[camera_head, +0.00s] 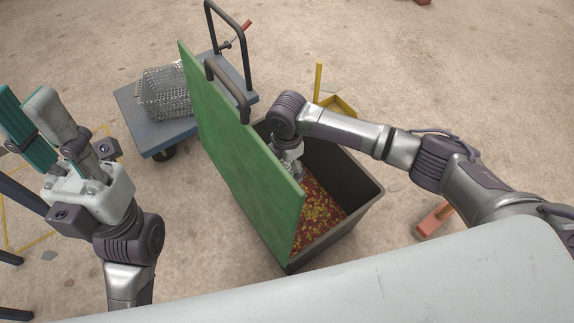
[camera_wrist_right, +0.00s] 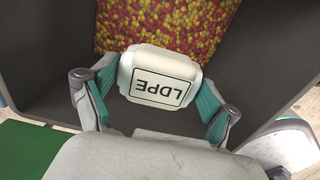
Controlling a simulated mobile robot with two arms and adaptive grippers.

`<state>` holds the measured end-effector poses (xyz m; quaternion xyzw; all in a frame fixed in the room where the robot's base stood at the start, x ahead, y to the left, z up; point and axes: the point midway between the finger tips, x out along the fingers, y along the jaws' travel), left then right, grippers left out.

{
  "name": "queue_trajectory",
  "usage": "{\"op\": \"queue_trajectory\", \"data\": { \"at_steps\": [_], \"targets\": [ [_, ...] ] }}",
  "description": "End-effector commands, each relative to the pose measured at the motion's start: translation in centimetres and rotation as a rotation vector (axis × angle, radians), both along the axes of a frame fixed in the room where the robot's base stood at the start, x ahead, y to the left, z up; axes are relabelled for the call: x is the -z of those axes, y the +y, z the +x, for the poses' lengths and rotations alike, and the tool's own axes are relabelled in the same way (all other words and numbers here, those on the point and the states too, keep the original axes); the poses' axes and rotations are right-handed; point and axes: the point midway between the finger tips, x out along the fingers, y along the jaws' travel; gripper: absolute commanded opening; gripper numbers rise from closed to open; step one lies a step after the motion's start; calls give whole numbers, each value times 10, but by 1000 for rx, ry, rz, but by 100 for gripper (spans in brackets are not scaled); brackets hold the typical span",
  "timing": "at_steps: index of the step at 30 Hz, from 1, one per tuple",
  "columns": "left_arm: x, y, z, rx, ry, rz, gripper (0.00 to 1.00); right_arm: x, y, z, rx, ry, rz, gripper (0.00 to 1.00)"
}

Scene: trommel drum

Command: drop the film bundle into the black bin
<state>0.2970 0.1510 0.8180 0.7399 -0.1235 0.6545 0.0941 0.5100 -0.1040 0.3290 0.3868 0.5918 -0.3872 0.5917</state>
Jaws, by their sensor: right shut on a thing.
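The black bin (camera_head: 350,168) stands in the middle of the head view, with a red-and-yellow speckled bottom or filling. My right gripper (camera_head: 296,168) reaches down inside the bin's opening, partly hidden by its own wrist and a green panel. In the right wrist view, my right gripper (camera_wrist_right: 158,92) is shut on the film bundle (camera_wrist_right: 160,77), a white rounded block marked LDPE. The bundle is between the teal pads, above the speckled surface (camera_wrist_right: 170,25); the height is hard to tell. My left gripper (camera_head: 24,95) is raised at the left, open and empty.
A green panel (camera_head: 240,150) with a dark handle (camera_head: 228,88) stands tilted along the bin's left side. A blue cart (camera_head: 150,135) with a wire basket (camera_head: 166,95) is behind it. A yellow post and tray (camera_head: 335,103) stand behind the bin. A pale surface (camera_head: 400,285) fills the front.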

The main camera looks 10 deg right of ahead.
Motion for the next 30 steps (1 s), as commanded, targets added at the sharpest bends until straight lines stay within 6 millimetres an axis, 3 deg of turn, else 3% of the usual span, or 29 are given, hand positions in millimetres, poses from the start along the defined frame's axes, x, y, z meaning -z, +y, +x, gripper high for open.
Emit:
{"op": "queue_trajectory", "data": {
  "at_steps": [11,12,14,25,30],
  "targets": [
    [-3,-1,1,-2,-17,2,31,4,0,0,1,0,0,62],
    [-3,-1,1,-1,-17,2,31,4,0,0,1,0,0,91],
    [-3,-1,1,-1,-17,2,31,4,0,0,1,-1,0,100],
    [-3,-1,1,-1,-16,3,31,2,0,0,1,-1,0,100],
    [-3,-1,1,-1,-16,3,31,-20,0,1,1,-3,1,100]
  ]
}}
